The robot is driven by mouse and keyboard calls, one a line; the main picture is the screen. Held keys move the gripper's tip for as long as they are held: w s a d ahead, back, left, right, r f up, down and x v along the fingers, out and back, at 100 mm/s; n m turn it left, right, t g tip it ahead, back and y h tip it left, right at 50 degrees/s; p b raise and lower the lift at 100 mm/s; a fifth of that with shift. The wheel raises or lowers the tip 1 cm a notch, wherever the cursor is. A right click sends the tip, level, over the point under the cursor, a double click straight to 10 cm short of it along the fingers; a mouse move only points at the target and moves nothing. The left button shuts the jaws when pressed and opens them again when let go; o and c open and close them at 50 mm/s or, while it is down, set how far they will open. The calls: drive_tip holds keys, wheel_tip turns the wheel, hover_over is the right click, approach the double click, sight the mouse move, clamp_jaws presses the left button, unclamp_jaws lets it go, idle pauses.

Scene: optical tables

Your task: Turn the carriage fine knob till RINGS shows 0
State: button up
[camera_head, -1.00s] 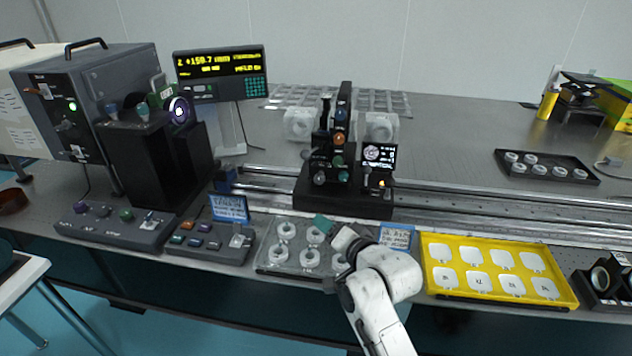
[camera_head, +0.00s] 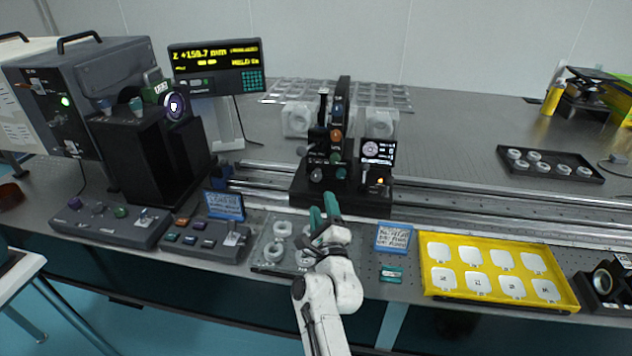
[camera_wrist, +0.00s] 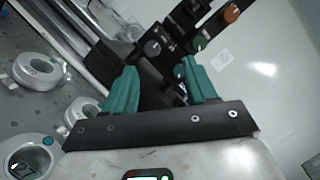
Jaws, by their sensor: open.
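The black carriage (camera_head: 340,190) stands on the long rail, with grey, orange, blue and green knobs on it. Which of them is the fine knob I cannot tell; a grey knob (camera_head: 316,175) and a green knob (camera_head: 340,173) sit low on its front. A small screen (camera_head: 378,151) beside it shows a round pattern; its RINGS figure is too small to read. My gripper (camera_head: 323,212) is open and empty, just in front of the carriage. In the wrist view its teal fingers (camera_wrist: 160,86) are spread, with a grey knob (camera_wrist: 153,48) and a green knob (camera_wrist: 200,43) beyond them.
A clear tray (camera_head: 262,268) with white ring mounts lies left of my gripper. A blue label stand (camera_head: 394,237), a small teal piece (camera_head: 391,274) and a yellow tray (camera_head: 430,281) lie to the right. The readout (camera_head: 216,67) stands at the back left.

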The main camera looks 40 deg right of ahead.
sight(316, 178)
drive_tip(key=shift+d+f+b+x, duration=0.1)
drive_tip(key=shift+f+b+x, duration=0.35)
drive_tip(key=shift+x, duration=1.15)
drive_tip(key=shift+d+f+b+x, duration=0.1)
drive_tip(key=shift+f+b+x, duration=0.3)
drive_tip(key=shift+x, duration=1.25)
drive_tip(key=shift+f+b+x, duration=0.2)
drive_tip(key=shift+b+x, duration=0.4)
drive_tip(key=shift+x, duration=1.9)
drive_tip(key=shift+a, duration=0.1)
drive_tip(key=c, duration=1.1)
